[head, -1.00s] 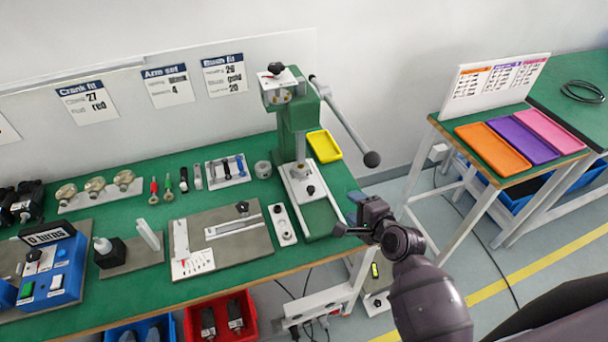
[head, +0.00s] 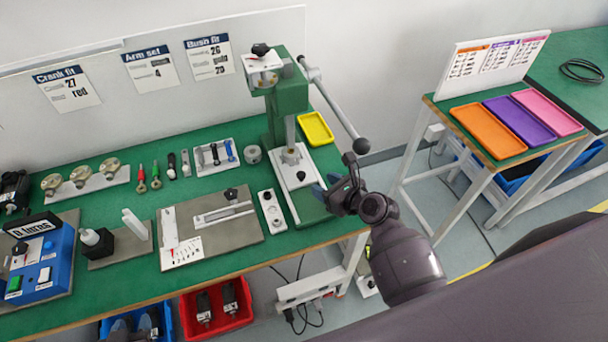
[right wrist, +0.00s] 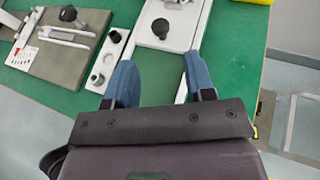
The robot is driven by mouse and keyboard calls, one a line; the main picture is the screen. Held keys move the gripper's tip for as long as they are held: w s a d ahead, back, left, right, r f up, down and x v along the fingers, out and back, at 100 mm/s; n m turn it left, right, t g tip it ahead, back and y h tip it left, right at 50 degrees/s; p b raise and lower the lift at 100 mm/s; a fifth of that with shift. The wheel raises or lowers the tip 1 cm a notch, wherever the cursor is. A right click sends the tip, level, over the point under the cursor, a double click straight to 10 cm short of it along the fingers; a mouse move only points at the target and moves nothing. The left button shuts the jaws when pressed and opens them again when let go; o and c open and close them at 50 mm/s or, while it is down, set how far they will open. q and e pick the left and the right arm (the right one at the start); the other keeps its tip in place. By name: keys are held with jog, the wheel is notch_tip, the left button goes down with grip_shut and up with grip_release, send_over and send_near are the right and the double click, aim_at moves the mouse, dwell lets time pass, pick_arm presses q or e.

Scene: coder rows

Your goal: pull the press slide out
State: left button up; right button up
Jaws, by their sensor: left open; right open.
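The green press (head: 287,105) stands at the back right of the green bench. Its slide (head: 292,163) is a pale plate with a black knob (head: 301,175), lying between pale rails at the press foot. The slide (right wrist: 178,35) and its knob (right wrist: 160,28) also show at the top of the right wrist view. My right gripper (head: 325,194) is open and empty, just right of the slide's front end in the head view. In the right wrist view its blue fingers (right wrist: 160,75) are spread, with the slide ahead of the gap. My left gripper is not in view.
A pale strip with a knob (head: 271,209) and a grey fixture plate (head: 240,235) lie left of the press. A yellow tray (head: 316,129) sits to its right. The press lever (head: 335,105) slants out above my right gripper. A red bin (head: 235,318) is below the bench.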

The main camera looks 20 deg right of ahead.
aim_at(303, 175)
jog(key=b+x, duration=0.1)
jog(key=x, duration=0.7)
jog(key=shift+w+a+f, duration=0.1)
jog(key=shift+w+f, duration=0.1)
jog(key=shift+w, duration=0.15)
grip_shut()
